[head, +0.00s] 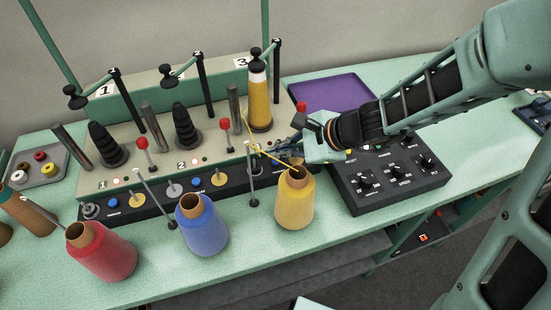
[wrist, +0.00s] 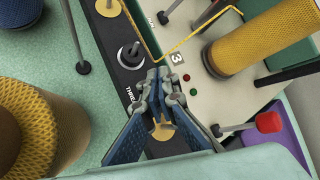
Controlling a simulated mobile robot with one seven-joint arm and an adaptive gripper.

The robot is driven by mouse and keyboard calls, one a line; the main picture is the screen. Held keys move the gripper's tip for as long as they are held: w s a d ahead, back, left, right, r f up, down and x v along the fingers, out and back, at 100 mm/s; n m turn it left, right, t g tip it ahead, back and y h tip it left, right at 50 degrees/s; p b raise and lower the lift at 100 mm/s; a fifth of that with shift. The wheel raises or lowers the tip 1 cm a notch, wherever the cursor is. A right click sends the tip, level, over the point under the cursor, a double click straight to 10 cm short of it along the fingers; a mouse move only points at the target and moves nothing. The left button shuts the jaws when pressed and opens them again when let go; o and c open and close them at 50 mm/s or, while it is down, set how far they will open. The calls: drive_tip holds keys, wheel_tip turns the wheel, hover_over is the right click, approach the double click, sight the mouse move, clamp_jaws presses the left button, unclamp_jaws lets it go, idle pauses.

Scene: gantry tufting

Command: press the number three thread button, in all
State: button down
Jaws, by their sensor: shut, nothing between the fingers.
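The number three station shows its "3" label (wrist: 178,58) in the wrist view, on the beige panel beside the black control strip (wrist: 122,75). On that strip are a silver knob (wrist: 130,55) and part of a "THREAD" label. My gripper (wrist: 160,78) is shut and empty, its tips over the strip just past the knob. The thread button itself is not seen; the fingers cover that part of the strip. A gold disc (wrist: 163,131) shows between the fingers. In the head view my gripper (head: 268,150) is behind the yellow cone (head: 295,205). I cannot tell whether the tips touch anything.
Yellow thread (head: 262,154) runs close to my gripper. Thin posts (head: 251,178), a red-knobbed lever (wrist: 267,122) and a wound yellow spool (head: 259,100) stand near. Blue (head: 202,228) and red (head: 100,252) cones stand left; a black control box (head: 385,180) is right.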

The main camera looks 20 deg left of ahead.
sight(278, 162)
drive_tip(key=shift+r+p, duration=1.8)
drive_tip(key=shift+r, duration=0.65)
